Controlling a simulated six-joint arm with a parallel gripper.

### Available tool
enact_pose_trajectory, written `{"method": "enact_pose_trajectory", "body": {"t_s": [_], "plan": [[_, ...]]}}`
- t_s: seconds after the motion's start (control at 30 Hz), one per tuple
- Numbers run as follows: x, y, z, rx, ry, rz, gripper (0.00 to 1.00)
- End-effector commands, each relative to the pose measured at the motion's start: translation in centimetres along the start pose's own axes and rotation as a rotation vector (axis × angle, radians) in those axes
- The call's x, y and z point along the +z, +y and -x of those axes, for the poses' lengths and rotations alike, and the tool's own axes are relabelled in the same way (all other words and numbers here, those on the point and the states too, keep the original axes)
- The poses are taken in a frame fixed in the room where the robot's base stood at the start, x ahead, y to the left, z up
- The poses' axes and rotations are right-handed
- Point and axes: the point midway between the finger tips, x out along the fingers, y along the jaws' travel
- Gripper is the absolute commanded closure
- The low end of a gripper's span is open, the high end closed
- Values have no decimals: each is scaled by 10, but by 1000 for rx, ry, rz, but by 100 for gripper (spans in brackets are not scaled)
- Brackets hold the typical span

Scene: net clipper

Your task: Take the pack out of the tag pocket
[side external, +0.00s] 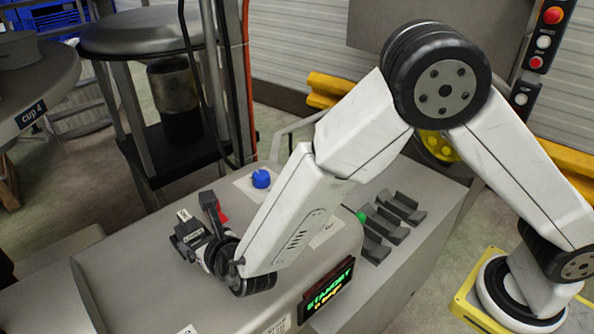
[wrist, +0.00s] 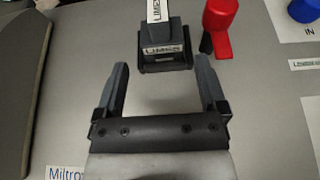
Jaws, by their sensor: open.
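The pack (wrist: 162,33), a dark block with white labels reading LIMES, sits in the black tag pocket (wrist: 180,65) at the top middle of the wrist view. In the side view its white label (side external: 184,215) shows close to my gripper (side external: 200,243), where dark parts overlap. My gripper (wrist: 162,72) is open, with nothing between its fingers in the wrist view. Its two fingertips point towards the pocket, one to each side of it and short of the pack. How deep the pack sits in the pocket is hard to tell.
A red-handled lever (wrist: 218,25) stands close to the right of the pack. A blue knob (side external: 261,178) is beyond it on the grey machine top. A lit STANDBY display (side external: 328,291) is on the front. Black cradles (side external: 384,220) stand to the right of my forearm.

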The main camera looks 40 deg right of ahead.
Motion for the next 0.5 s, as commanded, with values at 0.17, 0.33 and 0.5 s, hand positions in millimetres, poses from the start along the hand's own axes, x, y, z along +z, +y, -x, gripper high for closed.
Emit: {"method": "enact_pose_trajectory", "body": {"t_s": [0.17,0.33,0.5], "plan": [[-1,0,-14,-1,1,1,9],[0,-1,-23,-1,1,1,9],[0,0,-24,-1,1,1,9]]}}
